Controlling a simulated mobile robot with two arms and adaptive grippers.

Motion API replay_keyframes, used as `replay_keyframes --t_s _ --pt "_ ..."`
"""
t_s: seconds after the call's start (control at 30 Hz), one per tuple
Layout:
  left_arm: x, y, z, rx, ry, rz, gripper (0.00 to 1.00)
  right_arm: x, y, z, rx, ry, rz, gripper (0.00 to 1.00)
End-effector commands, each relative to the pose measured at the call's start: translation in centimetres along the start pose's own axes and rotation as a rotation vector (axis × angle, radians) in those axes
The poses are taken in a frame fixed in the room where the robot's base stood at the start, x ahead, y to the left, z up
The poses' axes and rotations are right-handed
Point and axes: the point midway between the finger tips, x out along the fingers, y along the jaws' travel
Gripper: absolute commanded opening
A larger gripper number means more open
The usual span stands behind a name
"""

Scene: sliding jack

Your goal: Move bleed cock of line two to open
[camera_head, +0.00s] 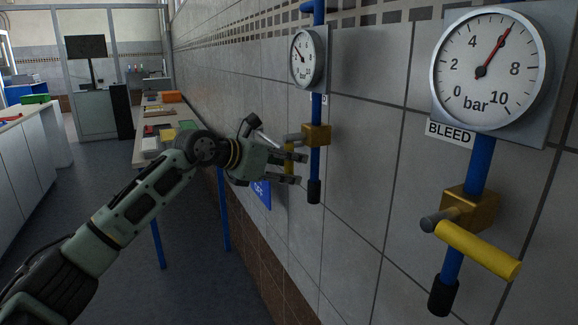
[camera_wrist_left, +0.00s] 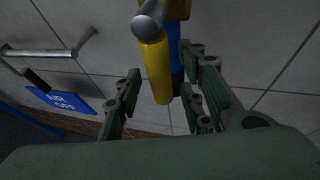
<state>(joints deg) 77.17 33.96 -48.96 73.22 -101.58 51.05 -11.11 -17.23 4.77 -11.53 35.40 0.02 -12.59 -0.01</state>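The far bleed cock has a brass body (camera_head: 317,135) on a blue pipe (camera_head: 315,165). A grey stem and a yellow handle (camera_head: 288,158) stick out from it. In the left wrist view this handle (camera_wrist_left: 157,70) hangs downward beside the pipe. My left gripper (camera_head: 296,168) is at this handle. In the left wrist view its fingers (camera_wrist_left: 160,100) are open, on either side of the handle, with gaps visible. The near cock's brass body (camera_head: 470,208) has a yellow handle (camera_head: 478,250) lying crosswise to its pipe. Which cock is line two cannot be read. My right gripper is out of view.
Gauges hang above the cocks: a far one (camera_head: 308,57) and a near one (camera_head: 490,72) reading about 6 bar, with a BLEED label (camera_head: 450,133). A blue AIR OFF sign (camera_wrist_left: 60,100) and a grey bar (camera_wrist_left: 50,50) are left of the gripper. A bench (camera_head: 150,120) stands along the wall.

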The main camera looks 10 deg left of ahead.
Motion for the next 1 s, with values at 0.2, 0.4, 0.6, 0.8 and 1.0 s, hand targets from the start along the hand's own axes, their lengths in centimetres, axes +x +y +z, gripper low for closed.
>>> replay_keyframes --t_s 0.2,0.4,0.6,0.8,1.0 --pt "-4.5 0.2 -0.1 0.002 0.0 0.006 0.36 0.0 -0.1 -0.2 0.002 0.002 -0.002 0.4" --pt "-8.5 0.2 0.0 0.001 -0.001 0.005 0.36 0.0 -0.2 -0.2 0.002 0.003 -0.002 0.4" --pt "-10.7 0.1 -0.1 0.001 0.0 0.003 0.36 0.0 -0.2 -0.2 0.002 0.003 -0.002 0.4" --pt "-11.2 0.1 0.0 0.0 0.0 0.002 0.36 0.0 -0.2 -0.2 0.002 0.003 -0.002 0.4" --pt "-11.1 0.1 0.0 0.0 -0.001 0.002 0.36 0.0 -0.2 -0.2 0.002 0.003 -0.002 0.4"
